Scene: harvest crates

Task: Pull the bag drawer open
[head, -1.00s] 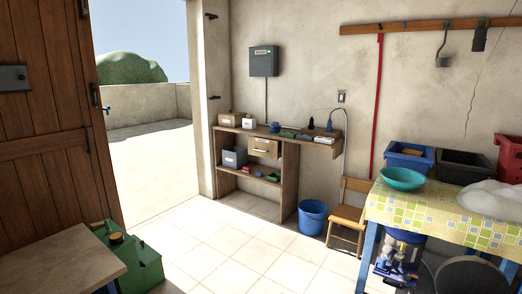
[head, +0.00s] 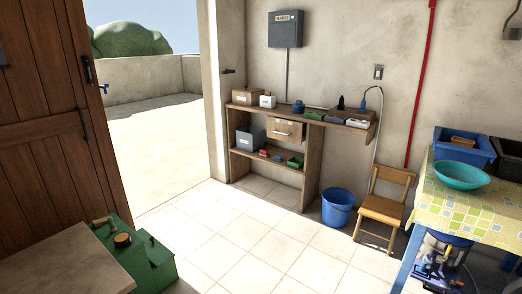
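A wooden drawer (head: 285,130) with a pale handle sits under the top of a wooden wall desk (head: 312,158), left of its middle upright. The drawer front looks about flush with the desk; from here I cannot tell whether it is fully shut. I see no label that marks it as the bag drawer. My gripper is not in view.
A blue bucket (head: 337,208) and a wooden chair (head: 384,208) stand right of the desk. A cloth-covered table (head: 470,205) is at the right. A green metal box (head: 135,262) and a tabletop (head: 75,268) are at lower left. The tiled floor between is clear.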

